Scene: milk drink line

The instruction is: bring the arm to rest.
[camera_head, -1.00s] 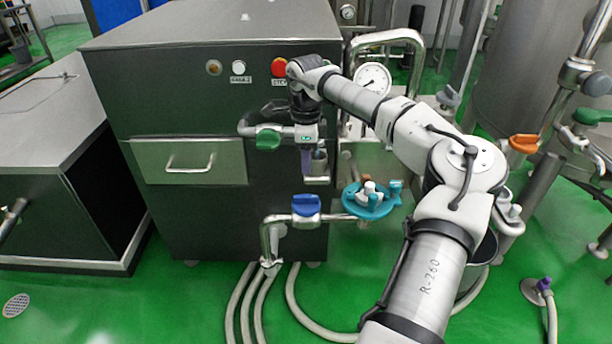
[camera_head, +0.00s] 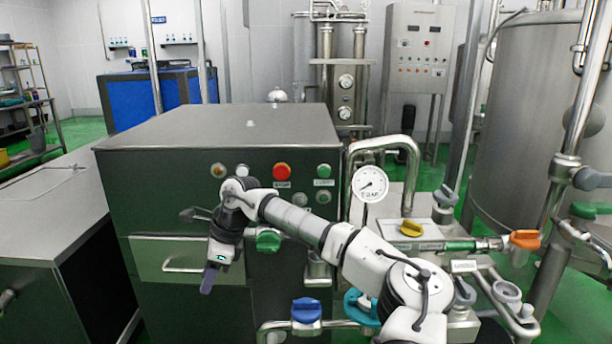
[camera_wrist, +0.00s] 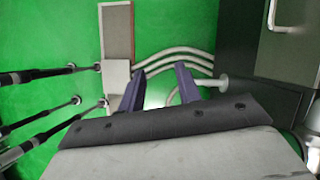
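My gripper (camera_head: 209,279) hangs at the end of my arm, pointing down in front of the dark machine cabinet (camera_head: 120,190), near its drawer. In the wrist view my gripper (camera_wrist: 160,84) shows two purple fingers apart, with nothing between them. Green floor and pale hoses show beyond the fingers. My arm reaches in from the lower right of the head view, bent at the elbow. My gripper touches nothing that I can see.
The cabinet has a drawer handle (camera_head: 186,268), a red stop button (camera_head: 282,171) and a green valve handle (camera_head: 268,241) close to my arm.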

